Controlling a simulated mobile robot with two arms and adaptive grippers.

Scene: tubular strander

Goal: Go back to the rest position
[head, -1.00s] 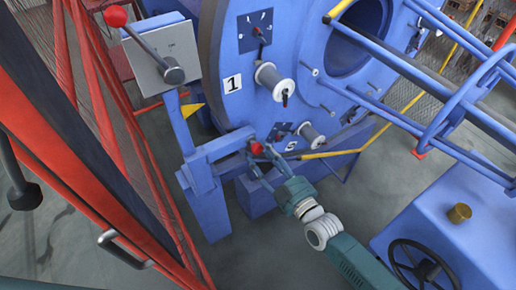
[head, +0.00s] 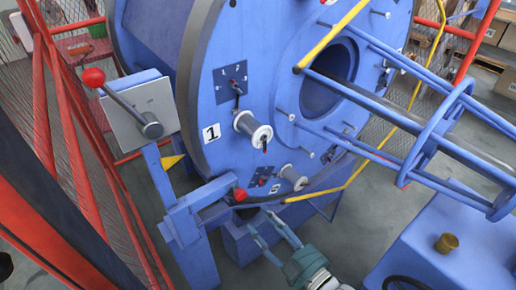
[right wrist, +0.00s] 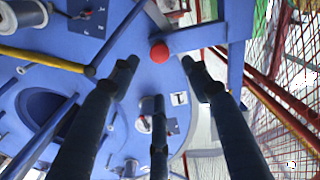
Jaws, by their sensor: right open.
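My right gripper (head: 265,224) is in the lower middle of the head view, with its fingers spread and nothing between them. A red knob (head: 240,194) on the blue bracket (head: 185,222) at the drum's lower edge lies just beyond the fingertips, apart from them. In the right wrist view the gripper's dark fingers (right wrist: 160,75) stand open, with the red knob (right wrist: 159,52) visible beyond and between them. My left gripper is not in view.
The blue drum (head: 215,110) with white spools (head: 253,130) fills the centre. A lever with a red ball (head: 93,78) stands at upper left. Red mesh fencing (head: 75,140) runs along the left. Blue tubes and a yellow bar (head: 335,35) cross the right. A blue cabinet (head: 425,225) stands lower right.

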